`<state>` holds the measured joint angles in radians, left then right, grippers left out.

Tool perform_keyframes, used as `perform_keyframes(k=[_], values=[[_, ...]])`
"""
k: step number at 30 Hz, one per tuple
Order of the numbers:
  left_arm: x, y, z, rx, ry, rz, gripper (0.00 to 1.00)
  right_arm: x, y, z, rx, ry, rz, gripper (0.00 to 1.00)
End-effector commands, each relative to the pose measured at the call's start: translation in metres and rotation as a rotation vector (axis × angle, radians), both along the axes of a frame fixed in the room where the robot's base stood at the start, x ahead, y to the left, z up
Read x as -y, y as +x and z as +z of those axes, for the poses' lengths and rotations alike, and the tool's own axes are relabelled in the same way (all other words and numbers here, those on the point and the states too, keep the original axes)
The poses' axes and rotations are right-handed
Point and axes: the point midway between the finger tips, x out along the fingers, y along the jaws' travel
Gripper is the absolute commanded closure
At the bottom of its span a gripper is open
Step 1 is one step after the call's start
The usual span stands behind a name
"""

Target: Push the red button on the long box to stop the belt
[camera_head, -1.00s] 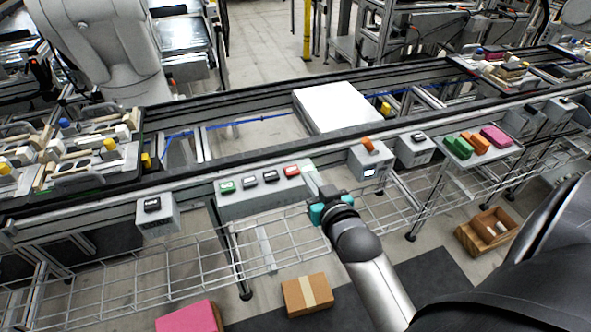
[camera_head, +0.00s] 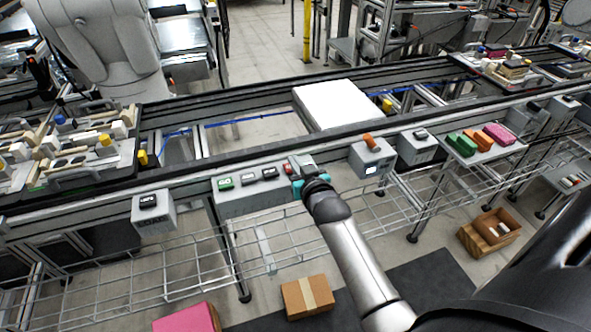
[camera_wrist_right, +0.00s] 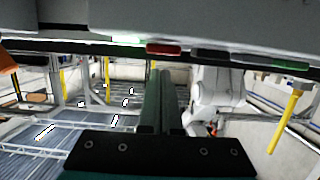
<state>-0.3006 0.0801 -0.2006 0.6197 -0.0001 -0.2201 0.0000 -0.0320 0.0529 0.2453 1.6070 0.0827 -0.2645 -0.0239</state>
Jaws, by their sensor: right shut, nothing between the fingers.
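The long grey box (camera_head: 252,203) hangs on the near side of the belt frame. Its top carries a green button (camera_head: 225,183), black ones (camera_head: 248,179), and the red button (camera_head: 289,167) at its right end. My right gripper (camera_head: 297,164) is shut and empty, with its fingertips right beside the red button, partly covering it. In the right wrist view, the red button (camera_wrist_right: 164,50) shows just beyond the fingertips (camera_wrist_right: 164,73). I cannot tell whether they touch. My left gripper is not in view.
A smaller box with an orange switch (camera_head: 370,140) stands right of the long box, and one with a black button (camera_head: 148,202) stands left. A white block (camera_head: 337,104) sits on the belt line. A wire shelf (camera_head: 190,255) runs below.

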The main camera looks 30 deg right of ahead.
Motion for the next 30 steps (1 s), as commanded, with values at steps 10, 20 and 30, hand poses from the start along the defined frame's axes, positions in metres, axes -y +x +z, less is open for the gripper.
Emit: perform_keyframes(k=[10, 20, 30], values=[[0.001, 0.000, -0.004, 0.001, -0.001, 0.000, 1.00, 0.000, 0.000, -0.012, 0.002, -0.001, 0.000, 1.00], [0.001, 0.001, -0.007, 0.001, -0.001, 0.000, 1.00, 0.000, 0.000, -0.024, 0.000, -0.001, 0.001, 1.00], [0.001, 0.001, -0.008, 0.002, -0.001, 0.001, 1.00, -0.001, -0.001, -0.034, -0.010, 0.002, 0.001, 1.00]])
